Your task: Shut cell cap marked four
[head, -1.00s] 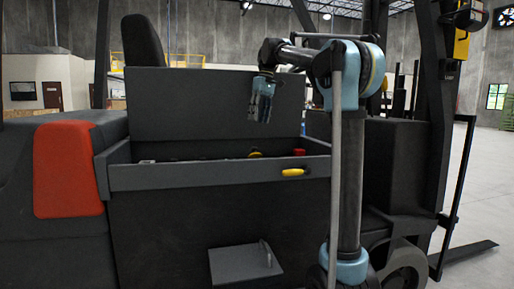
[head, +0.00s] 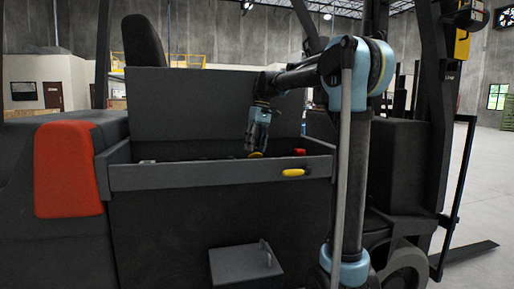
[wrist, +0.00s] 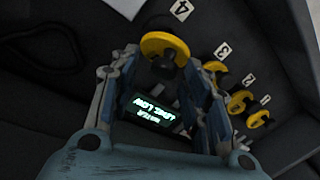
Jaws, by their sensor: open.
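The cap of cell four (wrist: 163,45) is a yellow ring with a dark middle, beside a white label marked 4 (wrist: 181,10) in the wrist view. It looks larger and nearer than the other caps and appears raised. My gripper (wrist: 160,63) is open, with its two fingers on either side of this cap and a gap between. Whether a finger touches it cannot be told. In the head view my gripper (head: 252,150) points down into the open battery box, where a bit of yellow (head: 257,155) shows at its tips.
Further yellow caps by labels 3 (wrist: 215,66), 2 (wrist: 242,100) and 1 (wrist: 258,118) lie to the right. A lit display (wrist: 153,112) shows between my fingers. The box's front wall (head: 200,174) carries a yellow handle (head: 294,172). A red piece (head: 299,152) is inside at right.

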